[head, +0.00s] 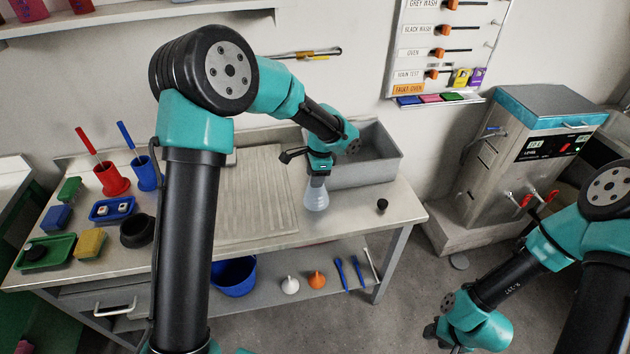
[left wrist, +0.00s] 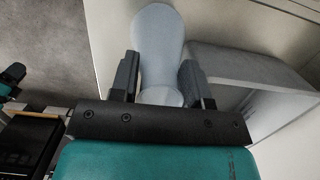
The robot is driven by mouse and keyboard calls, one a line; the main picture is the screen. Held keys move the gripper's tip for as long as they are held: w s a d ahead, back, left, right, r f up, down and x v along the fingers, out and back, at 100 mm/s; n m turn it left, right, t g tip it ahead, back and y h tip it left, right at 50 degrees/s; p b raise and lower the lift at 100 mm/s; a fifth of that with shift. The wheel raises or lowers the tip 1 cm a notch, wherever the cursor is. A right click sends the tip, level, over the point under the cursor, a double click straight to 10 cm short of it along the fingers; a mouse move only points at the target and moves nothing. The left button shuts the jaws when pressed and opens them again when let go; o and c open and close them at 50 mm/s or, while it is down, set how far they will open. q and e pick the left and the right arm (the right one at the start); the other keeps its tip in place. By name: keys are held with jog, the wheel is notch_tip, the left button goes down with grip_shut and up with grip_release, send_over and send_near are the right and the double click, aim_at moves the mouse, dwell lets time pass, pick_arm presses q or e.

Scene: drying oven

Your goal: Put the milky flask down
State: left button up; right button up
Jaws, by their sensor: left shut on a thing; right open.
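The milky flask (head: 316,197) is a pale blue-grey flask near the right part of the bench, in front of the grey sink. My left gripper (head: 318,174) is shut on its neck from above. In the left wrist view the flask (left wrist: 158,45) shows between the two fingers of my left gripper (left wrist: 160,88), its body pointing away from the gripper. The flask looks upright, at or just above the bench top (head: 345,222); I cannot tell whether its base touches. My right gripper (head: 437,332) is at the lower right, away from the bench, and open; its fingers show only partly.
The grey sink (head: 390,172) stands right behind the flask. A small black stopper (head: 382,205) is on the bench to its right. A ribbed drainboard (head: 262,205) lies to the left. Red and blue holders (head: 112,180), sponges and trays fill the left end. The bench's front edge is close.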

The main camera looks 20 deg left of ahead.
pick_arm(q)
jog(key=shift+f, duration=1.1)
jog(key=o, duration=1.1)
jog(key=shift+f, duration=0.1)
jog(key=shift+o, duration=0.2)
jog(key=r, duration=0.4)
jog(key=d+r, duration=0.1)
jog(key=r, duration=0.3)
jog(key=w+r, duration=0.1)
jog(key=r, duration=0.3)
jog(key=shift+d, duration=0.3)
jog(key=shift+c, duration=0.3)
